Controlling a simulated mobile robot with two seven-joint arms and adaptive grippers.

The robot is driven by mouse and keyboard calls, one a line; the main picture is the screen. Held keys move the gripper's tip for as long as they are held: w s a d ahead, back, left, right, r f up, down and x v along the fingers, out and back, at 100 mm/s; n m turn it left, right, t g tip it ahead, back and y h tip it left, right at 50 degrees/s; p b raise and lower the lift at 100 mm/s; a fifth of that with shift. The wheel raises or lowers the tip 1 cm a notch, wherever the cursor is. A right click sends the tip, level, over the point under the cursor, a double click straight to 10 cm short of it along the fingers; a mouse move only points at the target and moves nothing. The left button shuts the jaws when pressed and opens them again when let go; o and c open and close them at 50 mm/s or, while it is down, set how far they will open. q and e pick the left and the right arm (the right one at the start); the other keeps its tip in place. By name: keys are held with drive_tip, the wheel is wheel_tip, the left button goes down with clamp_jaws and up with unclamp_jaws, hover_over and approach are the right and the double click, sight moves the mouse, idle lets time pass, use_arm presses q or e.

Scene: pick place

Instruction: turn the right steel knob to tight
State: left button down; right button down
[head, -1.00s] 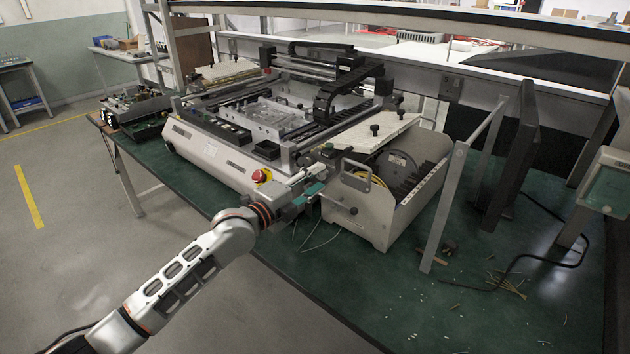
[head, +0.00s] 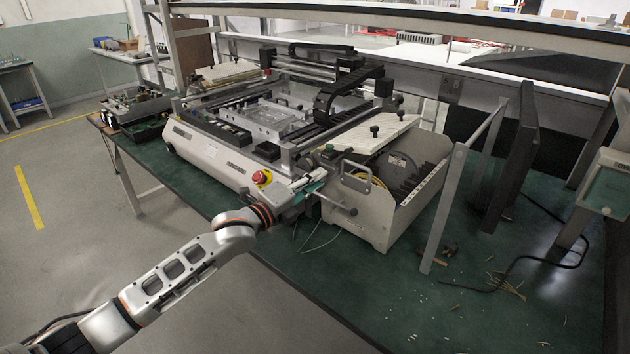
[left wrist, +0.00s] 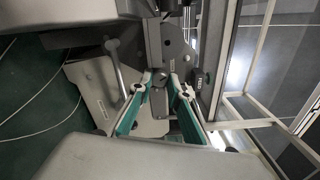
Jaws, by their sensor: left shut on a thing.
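My left gripper (head: 312,189) reaches the front corner of the grey-white bench machine (head: 208,154) in the head view, beside its red stop button (head: 262,177). In the left wrist view, its two green-padded fingers (left wrist: 161,92) converge on a small grey steel knob (left wrist: 159,101) and are shut on it. The fingers and wrist hide this knob in the head view. A steel rod with a rounded end (head: 352,212) sticks out just right of the gripper; a similar rod (left wrist: 116,62) shows left of the fingers in the wrist view. Any tight marking is unreadable. My right gripper is out of view.
The machine stands on a green bench top (head: 420,300). A slanted white plate (head: 385,133) and a carry handle (head: 357,170) are close right of the gripper. A grey metal post (head: 445,210) stands farther right.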

use_arm(q)
drive_tip(key=shift+m, duration=0.5)
drive_tip(key=c, duration=1.9)
unclamp_jaws()
drive_tip(key=v, duration=1.2)
